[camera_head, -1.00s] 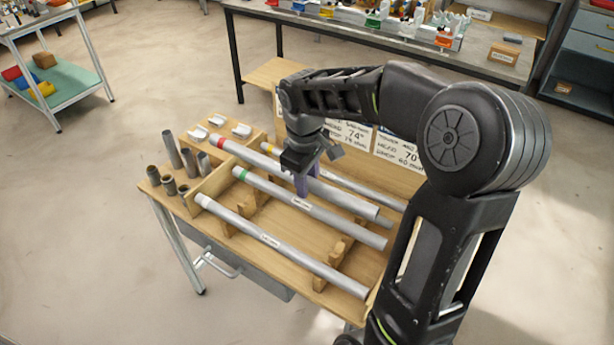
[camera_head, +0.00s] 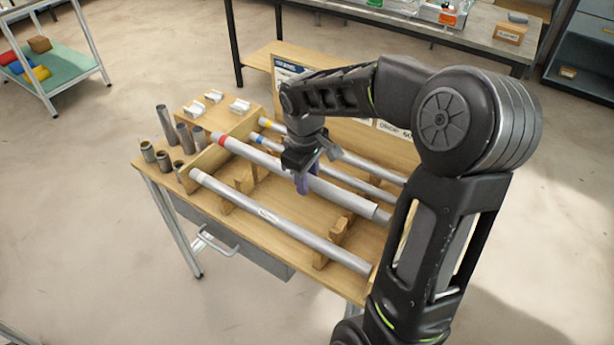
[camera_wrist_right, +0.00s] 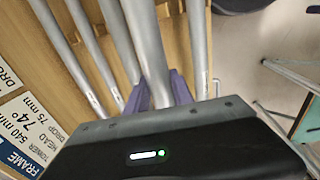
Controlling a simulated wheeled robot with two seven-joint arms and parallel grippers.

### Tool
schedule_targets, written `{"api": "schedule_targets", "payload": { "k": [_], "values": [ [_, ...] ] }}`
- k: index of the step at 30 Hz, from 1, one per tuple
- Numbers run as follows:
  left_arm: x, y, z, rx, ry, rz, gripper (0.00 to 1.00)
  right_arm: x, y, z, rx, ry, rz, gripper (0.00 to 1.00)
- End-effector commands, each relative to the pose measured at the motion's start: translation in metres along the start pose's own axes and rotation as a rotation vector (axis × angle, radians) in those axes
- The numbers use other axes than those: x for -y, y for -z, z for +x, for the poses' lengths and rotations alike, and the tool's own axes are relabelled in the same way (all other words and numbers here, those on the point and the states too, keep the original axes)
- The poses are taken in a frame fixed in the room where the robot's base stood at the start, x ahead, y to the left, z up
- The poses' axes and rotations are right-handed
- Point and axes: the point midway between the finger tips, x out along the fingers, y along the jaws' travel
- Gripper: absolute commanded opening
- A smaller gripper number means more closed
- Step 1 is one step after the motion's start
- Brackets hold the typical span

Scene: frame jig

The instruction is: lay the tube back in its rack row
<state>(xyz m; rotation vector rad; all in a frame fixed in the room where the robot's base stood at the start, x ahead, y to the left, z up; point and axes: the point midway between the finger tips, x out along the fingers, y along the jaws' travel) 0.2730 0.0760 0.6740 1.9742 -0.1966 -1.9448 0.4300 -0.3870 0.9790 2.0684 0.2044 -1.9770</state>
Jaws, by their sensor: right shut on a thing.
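The tube with the red band (camera_head: 255,158) is held between the purple fingers of my right gripper (camera_head: 304,182). It hangs slantwise over the rack, above the wooden supports, and passes under the wrist in the right wrist view (camera_wrist_right: 152,60). A front tube (camera_head: 285,225) lies along the near edge of the rack (camera_head: 230,206). A blue-banded tube (camera_head: 350,181) and a yellow-banded tube (camera_head: 365,163) lie behind the held one. The green-banded tube seen earlier is hidden in the head view. My left gripper is out of view.
Short upright tube pieces (camera_head: 166,122) stand at the table's left end, beside white clips (camera_head: 215,96). Printed cards (camera_wrist_right: 22,125) stand along the back. A workbench (camera_head: 400,25) stands behind, and a cart (camera_head: 65,68) at far left.

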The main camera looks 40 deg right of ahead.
Motion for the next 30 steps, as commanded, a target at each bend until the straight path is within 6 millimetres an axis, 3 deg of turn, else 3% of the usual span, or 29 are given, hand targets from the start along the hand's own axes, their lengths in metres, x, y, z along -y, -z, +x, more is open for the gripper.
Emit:
{"api": "schedule_targets", "payload": {
  "k": [30],
  "values": [
    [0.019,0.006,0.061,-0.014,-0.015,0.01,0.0,0.009,-0.002,0.089,-0.001,0.0,0.0,0.0]
  ]
}}
